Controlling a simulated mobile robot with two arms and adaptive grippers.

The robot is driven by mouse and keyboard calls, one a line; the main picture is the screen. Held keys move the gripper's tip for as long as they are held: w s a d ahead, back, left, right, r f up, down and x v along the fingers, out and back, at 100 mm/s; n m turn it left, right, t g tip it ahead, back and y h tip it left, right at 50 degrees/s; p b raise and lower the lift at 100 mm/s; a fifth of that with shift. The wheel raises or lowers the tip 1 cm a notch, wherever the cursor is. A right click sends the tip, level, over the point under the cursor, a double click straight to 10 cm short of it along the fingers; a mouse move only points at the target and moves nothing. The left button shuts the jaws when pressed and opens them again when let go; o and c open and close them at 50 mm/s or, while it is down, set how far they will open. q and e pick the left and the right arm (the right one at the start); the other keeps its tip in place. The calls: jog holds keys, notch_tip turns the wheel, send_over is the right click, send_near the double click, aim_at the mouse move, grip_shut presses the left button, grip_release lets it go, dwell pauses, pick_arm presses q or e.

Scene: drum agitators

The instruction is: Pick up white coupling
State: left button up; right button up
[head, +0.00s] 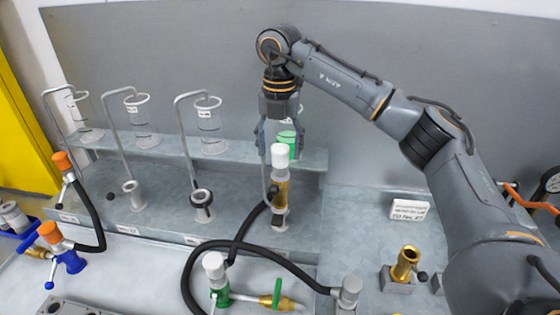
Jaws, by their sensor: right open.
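A white-capped coupling (280,156) stands upright on a brass body (281,190) at the back shelf, right of centre. A second white-topped coupling (213,266) stands at the front, joined to a green fitting (220,293). I cannot tell from the picture alone which one the task names. My right gripper (281,148) points down, open, with its fingers around or just behind the first white cap; the exact depth is unclear. Nothing is visibly held. My left gripper is not in view.
A green object (288,141) shows behind the white cap. Glass cylinders on bent stands (209,122) line the shelf to the left. A black hose (270,246) loops in front. A brass fitting (406,263) and a white label (410,209) are at the right.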

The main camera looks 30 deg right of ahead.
aim_at(281, 158)
notch_tip(281, 158, down, 2)
jog(key=shift+s+d+f+p, duration=0.1)
jog(key=shift+s+f+p, duration=0.1)
jog(key=shift+p, duration=0.15)
jog(key=shift+w+f, duration=0.15)
jog(key=shift+f, duration=0.35)
grip_shut()
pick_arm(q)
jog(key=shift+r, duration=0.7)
pick_arm(e)
jog(key=shift+r, duration=0.1)
jog(key=shift+r+b, duration=0.55)
jog(key=r, duration=0.1)
jog(key=b, duration=0.1)
jog(key=r, duration=0.1)
jog(key=shift+s+a+r, duration=0.25)
jog(key=shift+s+r, duration=0.05)
pick_arm(q)
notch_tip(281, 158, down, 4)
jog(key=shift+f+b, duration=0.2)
jog(key=shift+b, duration=1)
pick_arm(e)
jog(key=s+a+r, duration=0.6)
jog(key=s+r, duration=0.3)
jog(key=s, duration=0.3)
jog(key=shift+r, duration=0.15)
